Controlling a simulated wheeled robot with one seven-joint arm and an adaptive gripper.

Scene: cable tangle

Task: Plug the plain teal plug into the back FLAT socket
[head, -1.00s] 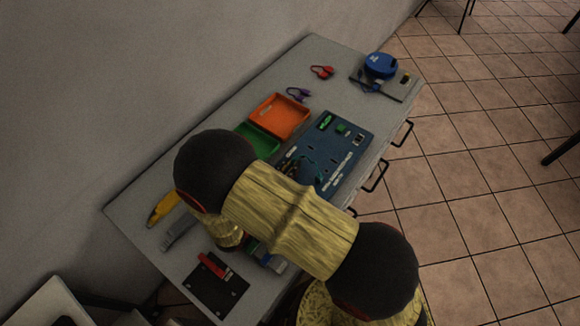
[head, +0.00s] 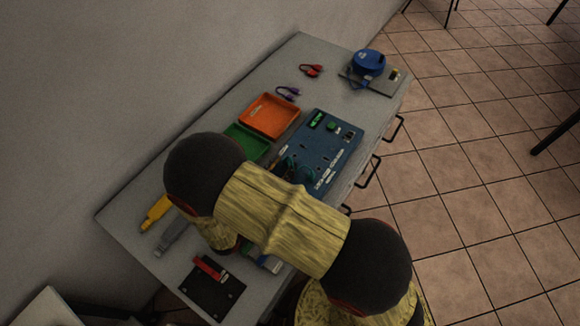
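The blue socket board (head: 346,140) lies on the grey workbench with white lettering, small dark openings and green parts at its far end. Dark teal cable-like shapes (head: 291,166) show at the board's near left, partly behind my arm. I cannot make out the plain teal plug or tell which opening is the back FLAT socket at this size. My gripper is hidden behind my own thick arm, which crosses the near part of the board, so its hold does not show.
An orange tray (head: 270,117) and a green tray (head: 246,142) sit left of the board. A blue round item (head: 369,62) rests at the far end. A yellow tool (head: 157,212) and a black plate (head: 213,290) with a red item lie near. Drawer handles (head: 368,172) stick out right.

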